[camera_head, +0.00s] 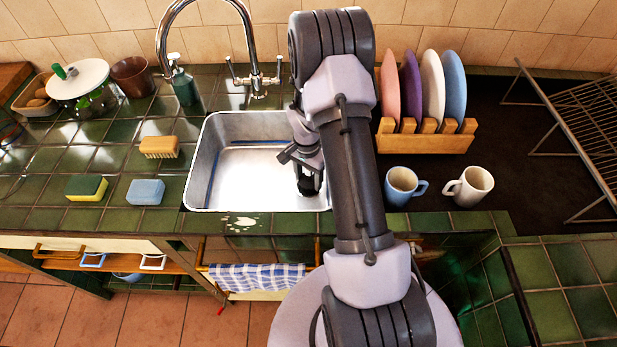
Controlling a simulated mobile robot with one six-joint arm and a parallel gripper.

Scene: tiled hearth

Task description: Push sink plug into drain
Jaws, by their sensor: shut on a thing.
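A metal sink (225,165) is set into the green tiled counter, left of my arm. My gripper (306,188) is inside the sink basin at its right side, pointing down. Its jaws are shut on a small black thing, likely the sink plug (308,191), low in the basin. The arm and gripper hide the right part of the basin. The drain hole is not visible, and I cannot tell whether the plug touches it or the basin floor.
A tall faucet (247,50) arches behind the sink. Sponges (146,192) and a brush (159,147) lie to the left. A wooden plate rack (425,138) and two mugs (403,184) stand right of my arm. A checked towel (257,277) hangs in front.

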